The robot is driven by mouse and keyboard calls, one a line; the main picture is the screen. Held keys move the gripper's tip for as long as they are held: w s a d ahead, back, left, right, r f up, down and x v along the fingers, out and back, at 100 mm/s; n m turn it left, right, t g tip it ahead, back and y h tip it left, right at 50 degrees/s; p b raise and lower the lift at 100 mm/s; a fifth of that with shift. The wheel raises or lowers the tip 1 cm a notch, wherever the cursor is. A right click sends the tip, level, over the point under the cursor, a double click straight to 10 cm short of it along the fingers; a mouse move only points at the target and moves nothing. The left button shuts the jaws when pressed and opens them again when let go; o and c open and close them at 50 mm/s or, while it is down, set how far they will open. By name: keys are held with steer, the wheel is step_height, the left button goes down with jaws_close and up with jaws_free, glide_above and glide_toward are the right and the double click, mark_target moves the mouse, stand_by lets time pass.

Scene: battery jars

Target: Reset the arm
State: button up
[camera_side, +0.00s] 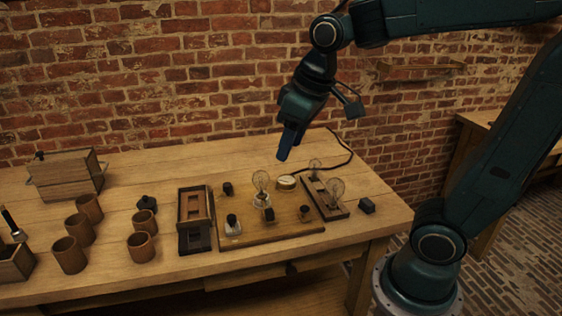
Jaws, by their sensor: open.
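My gripper (287,146) hangs in the air above the back of the wooden table (150,278), above and slightly to the right of the upright glass bulb. Its fingers point down and look dark blue. They hold nothing that I can see and are well clear of the things below. The arm reaches in from the upper right, in front of the brick wall. The gap between the fingers is hard to make out from this side.
A wooden board (240,237) carries a bulb (261,184), a round dial (286,182) and small dark parts. Several brown jars (71,255), a wooden box (67,174) and a dark rack (194,218) stand left. A black cable crosses the back right.

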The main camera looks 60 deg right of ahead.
steer(key=s+f+t, duration=0.1)
steer(key=s+t, duration=0.1)
steer(key=s, duration=0.8)
steer(key=shift+s+a+m, duration=0.2)
steer(key=shift+a+m, duration=0.05)
steer(key=shift+m, duration=0.15)
stand_by(0.5)
